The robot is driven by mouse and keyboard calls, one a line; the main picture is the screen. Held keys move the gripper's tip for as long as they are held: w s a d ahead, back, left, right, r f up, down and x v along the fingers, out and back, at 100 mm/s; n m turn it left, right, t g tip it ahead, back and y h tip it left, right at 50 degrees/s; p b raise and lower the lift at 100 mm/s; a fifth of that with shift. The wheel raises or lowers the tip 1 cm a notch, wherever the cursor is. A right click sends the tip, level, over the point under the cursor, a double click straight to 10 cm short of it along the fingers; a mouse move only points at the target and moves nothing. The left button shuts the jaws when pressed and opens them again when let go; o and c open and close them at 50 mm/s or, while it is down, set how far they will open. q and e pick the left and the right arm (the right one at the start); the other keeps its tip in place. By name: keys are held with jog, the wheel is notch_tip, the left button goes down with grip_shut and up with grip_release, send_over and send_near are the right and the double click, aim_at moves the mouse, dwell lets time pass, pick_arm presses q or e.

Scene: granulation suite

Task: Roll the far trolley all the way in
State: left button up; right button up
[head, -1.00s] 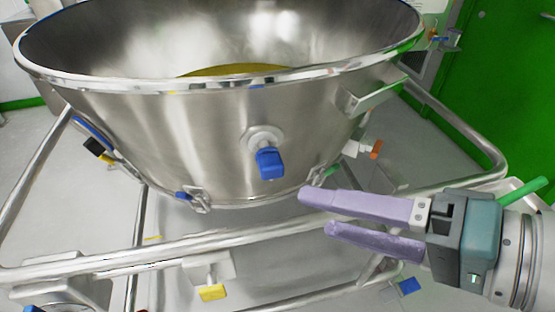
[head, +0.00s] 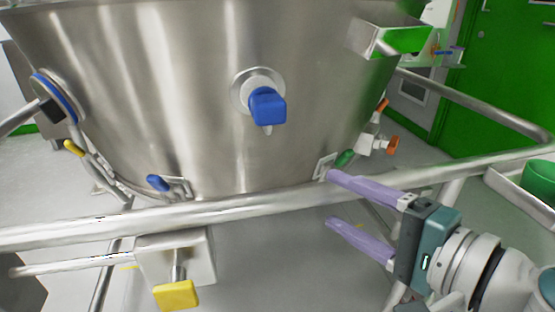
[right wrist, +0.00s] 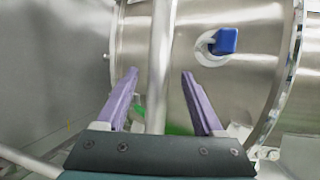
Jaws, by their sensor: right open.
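A steel trolley with a large conical bowl (head: 200,110) stands right in front of me in the head view. Its horizontal tube rail (head: 250,207) crosses the picture below the bowl. My right gripper (head: 330,198) is open at the right part of this rail, its lilac fingers pointing left. In the right wrist view the rail (right wrist: 162,60) runs between the open fingers (right wrist: 160,78), apart from both in the picture; how deep it sits between them I cannot tell. Whether this is the far trolley I cannot tell. My left gripper is not in view.
A blue knob (head: 267,105) sticks out of the bowl's front. A yellow handle (head: 176,295) hangs from a bracket (head: 190,255) under the rail. A green door (head: 505,70) stands at the back right. Grey floor (head: 260,265) shows beneath the rail.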

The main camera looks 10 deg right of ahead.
aim_at(330, 199)
jog(key=shift+x, duration=2.3)
jog(key=shift+c, duration=0.3)
grip_shut()
